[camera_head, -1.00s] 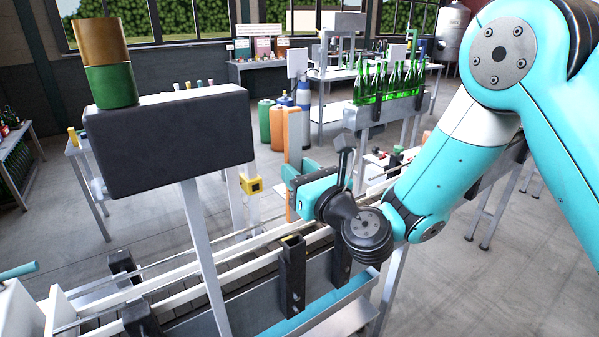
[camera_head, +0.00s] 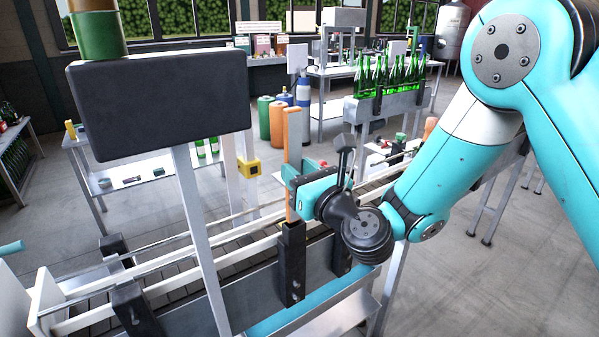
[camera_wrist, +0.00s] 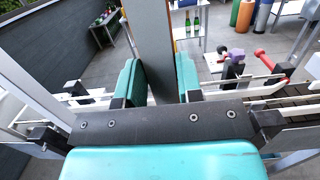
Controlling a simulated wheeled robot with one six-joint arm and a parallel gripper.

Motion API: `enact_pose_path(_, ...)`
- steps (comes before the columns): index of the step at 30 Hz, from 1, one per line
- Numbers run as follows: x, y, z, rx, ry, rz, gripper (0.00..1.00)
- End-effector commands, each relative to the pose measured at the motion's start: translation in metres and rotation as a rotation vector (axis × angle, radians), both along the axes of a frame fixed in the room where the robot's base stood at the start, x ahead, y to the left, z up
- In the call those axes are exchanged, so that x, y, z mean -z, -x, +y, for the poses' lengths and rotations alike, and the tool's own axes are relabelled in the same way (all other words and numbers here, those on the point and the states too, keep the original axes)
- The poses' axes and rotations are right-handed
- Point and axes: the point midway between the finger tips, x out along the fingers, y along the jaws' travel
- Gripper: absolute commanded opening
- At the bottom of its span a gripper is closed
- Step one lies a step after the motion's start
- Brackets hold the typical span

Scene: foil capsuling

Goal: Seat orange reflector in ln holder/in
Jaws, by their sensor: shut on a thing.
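The orange reflector (camera_head: 293,150) is a tall, narrow upright bar in the head view. My gripper (camera_head: 291,180) is shut on it around its middle. In the wrist view the reflector (camera_wrist: 152,45) shows its dark side, standing between the two teal fingers of my gripper (camera_wrist: 160,82). The holder (camera_head: 291,265) is a black upright bracket on the near side of the conveyor, directly below the reflector. The reflector's lower end meets the holder's top in the picture; I cannot tell whether it is inside the mouth. The wrist view hides this lower end.
A second black bracket (camera_head: 340,255) stands just right of the holder. A large dark box on a post (camera_head: 160,105) stands at left. The conveyor (camera_head: 180,275) runs behind the brackets with guide rails. Green bottles (camera_head: 390,75) stand in a row farther back.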

Motion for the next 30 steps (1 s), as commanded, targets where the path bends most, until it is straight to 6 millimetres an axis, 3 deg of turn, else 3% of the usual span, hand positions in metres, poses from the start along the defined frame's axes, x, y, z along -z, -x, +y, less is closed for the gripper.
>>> enact_pose_path(30,0.052,0.000,0.000,0.000,0.000,0.000,0.09)
